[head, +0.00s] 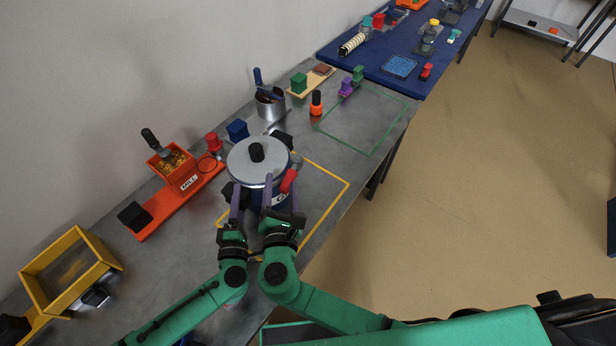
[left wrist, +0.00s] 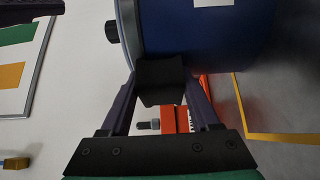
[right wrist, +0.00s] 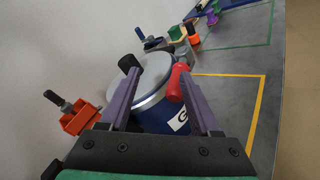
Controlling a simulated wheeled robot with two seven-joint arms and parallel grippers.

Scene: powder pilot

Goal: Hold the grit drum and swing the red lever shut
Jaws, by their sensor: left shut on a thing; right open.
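The grit drum (head: 246,184) is a blue drum with a grey lid (head: 240,165) and a black knob; it stands upright on the grey bench. A red lever (head: 288,181) sticks up at the lid's right edge; it also shows in the right wrist view (right wrist: 176,84). My left gripper (head: 235,190) is shut on a black side handle (left wrist: 160,82) of the drum. My right gripper (head: 282,190) is open at the drum's near side, its fingers either side of the lid front, with the lever close by its right finger. Contact with the lever cannot be told.
A yellow outline (head: 335,193) surrounds the drum on the bench. An orange mill (head: 180,178) stands to the left, a yellow frame (head: 68,270) further left. A metal pot (head: 270,104), blue block (head: 237,130) and orange-black bottle (head: 316,104) stand behind. The green outlined area (head: 365,125) is mostly clear.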

